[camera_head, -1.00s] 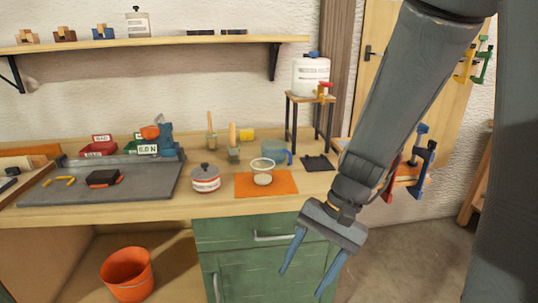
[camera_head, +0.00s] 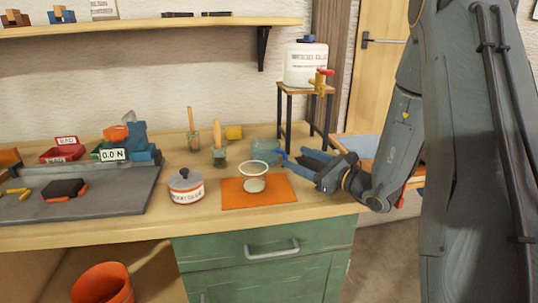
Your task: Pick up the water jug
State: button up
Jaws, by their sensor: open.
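The water jug (camera_head: 262,146) is a translucent blue vessel with a blue handle on its right side. The fingers are close to the handle. I cannot tell whether they touch it or lie on either side of it.
An orange mat (camera_head: 232,195) lies in front. A labelled tin (camera_head: 186,188) stands to its left. A small stand (camera_head: 308,90) behind my gripper carries a white canister (camera_head: 304,64) with a red-handled tap. Brushes (camera_head: 217,152) stand left of the jug.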

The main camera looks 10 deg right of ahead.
aim_at(286, 155)
jog(key=shift+x, duration=1)
jog(key=x, duration=0.1)
jog(key=p+x, duration=0.1)
jog(key=x, duration=0.3)
jog(key=shift+s+a+f, duration=0.1)
jog(key=shift+a+f, duration=0.1)
jog(key=shift+f, duration=0.1)
grip_shut()
